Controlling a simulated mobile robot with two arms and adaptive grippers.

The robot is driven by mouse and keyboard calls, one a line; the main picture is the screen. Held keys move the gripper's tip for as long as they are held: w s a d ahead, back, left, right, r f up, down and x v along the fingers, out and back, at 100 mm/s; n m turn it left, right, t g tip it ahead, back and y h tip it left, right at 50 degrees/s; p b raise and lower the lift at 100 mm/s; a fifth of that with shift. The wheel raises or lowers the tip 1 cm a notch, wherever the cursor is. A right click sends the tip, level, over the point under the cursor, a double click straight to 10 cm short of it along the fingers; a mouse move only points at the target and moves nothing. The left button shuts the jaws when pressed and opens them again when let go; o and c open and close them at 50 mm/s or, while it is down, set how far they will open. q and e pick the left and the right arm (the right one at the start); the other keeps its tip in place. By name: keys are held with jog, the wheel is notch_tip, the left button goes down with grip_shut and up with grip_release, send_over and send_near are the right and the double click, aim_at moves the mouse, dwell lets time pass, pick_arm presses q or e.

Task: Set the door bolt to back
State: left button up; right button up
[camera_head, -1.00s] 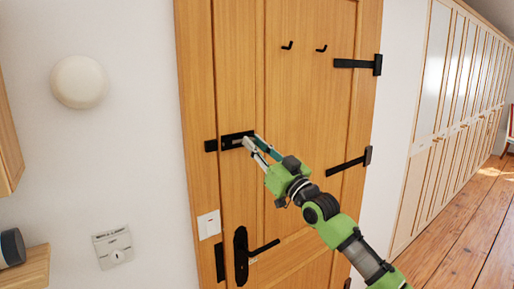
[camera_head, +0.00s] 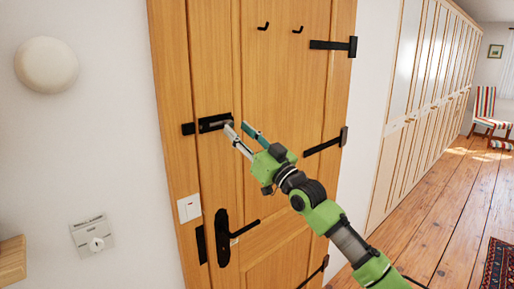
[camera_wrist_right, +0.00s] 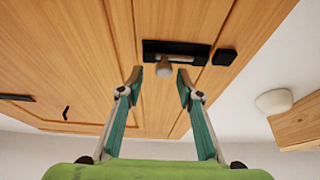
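The black door bolt (camera_head: 214,122) is mounted on the wooden door (camera_head: 285,90). Its small knob stands toward the plate's right end, away from the black keeper (camera_head: 188,129) on the left. In the right wrist view the pale knob (camera_wrist_right: 164,70) sticks out from the bolt plate (camera_wrist_right: 150,46), and the keeper (camera_wrist_right: 225,57) lies to the right. My right gripper (camera_head: 238,128) is open just in front of the bolt. Its fingertips (camera_wrist_right: 160,78) show on either side of the knob, apart from it, with nothing held. My left gripper is not in view.
The black door handle (camera_head: 222,238) sits below the bolt. A light switch (camera_head: 189,208) and a wall plate (camera_head: 93,236) are to its left. Black hinges (camera_head: 327,142) and hooks (camera_head: 297,31) are on the door. Open wooden floor (camera_head: 430,235) lies to the right.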

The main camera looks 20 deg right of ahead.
jog(key=v, duration=0.9)
jog(key=shift+s+d, duration=0.15)
jog(key=shift+d, duration=0.05)
jog(key=shift+f, duration=0.1)
